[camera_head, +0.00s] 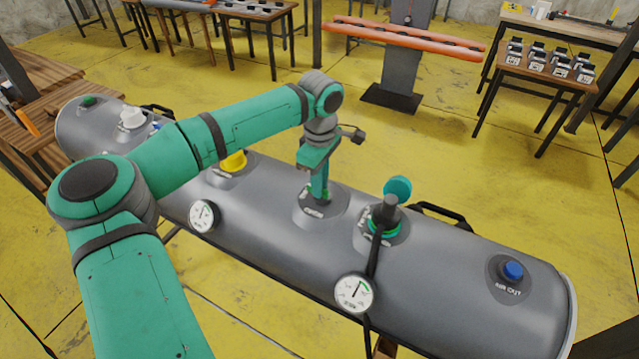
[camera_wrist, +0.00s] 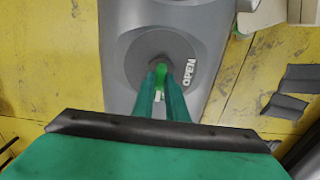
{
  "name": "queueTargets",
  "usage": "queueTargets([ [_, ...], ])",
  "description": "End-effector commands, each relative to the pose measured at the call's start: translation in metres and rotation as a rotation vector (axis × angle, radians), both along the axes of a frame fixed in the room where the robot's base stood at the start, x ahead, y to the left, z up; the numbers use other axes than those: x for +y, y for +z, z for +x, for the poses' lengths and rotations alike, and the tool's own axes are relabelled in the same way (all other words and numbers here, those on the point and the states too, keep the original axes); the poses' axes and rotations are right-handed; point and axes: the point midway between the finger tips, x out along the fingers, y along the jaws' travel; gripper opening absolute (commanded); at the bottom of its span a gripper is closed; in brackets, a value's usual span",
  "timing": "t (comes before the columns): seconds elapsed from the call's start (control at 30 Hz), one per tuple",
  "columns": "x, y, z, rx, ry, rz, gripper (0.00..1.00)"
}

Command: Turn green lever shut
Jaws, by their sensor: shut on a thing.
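In the head view my gripper (camera_head: 319,193) points down onto the lever at the middle of the tube (camera_head: 270,225). In the wrist view my gripper (camera_wrist: 161,88) has its two green fingers closed around the lever. The fingers hide part of the lever, so its exact angle is hard to tell.
A hose fitting with a teal cap (camera_head: 397,188) stands close right of my gripper. A yellow cap (camera_head: 233,161) and a white gauge (camera_head: 202,216) are to the left. Another gauge (camera_head: 354,293) and a blue button (camera_head: 513,270) are to the right.

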Motion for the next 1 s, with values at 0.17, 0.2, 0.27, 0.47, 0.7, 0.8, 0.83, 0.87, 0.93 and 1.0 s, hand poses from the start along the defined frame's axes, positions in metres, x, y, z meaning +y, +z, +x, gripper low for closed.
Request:
queueTargets([
  [0.17,-0.002,0.000,-0.002,0.004,-0.005,-0.003,0.00],
  [0.2,-0.003,0.000,-0.002,0.004,-0.005,-0.003,0.00],
  [0.27,-0.002,0.000,-0.001,0.003,-0.005,-0.003,0.27],
  [0.47,-0.001,0.000,-0.001,0.002,-0.002,-0.001,0.31],
  [0.7,0.000,0.008,0.000,-0.001,0.000,0.000,0.31],
  [0.8,0.000,0.022,0.000,-0.002,0.000,0.001,0.31],
  [0.83,0.000,0.027,0.000,-0.002,0.000,0.001,0.31],
  [0.87,0.000,0.033,0.000,-0.003,0.000,0.001,0.31],
  [0.93,0.000,0.046,0.000,-0.003,0.000,0.001,0.31],
  [1.0,0.000,0.060,0.000,-0.002,0.000,0.001,0.31],
])
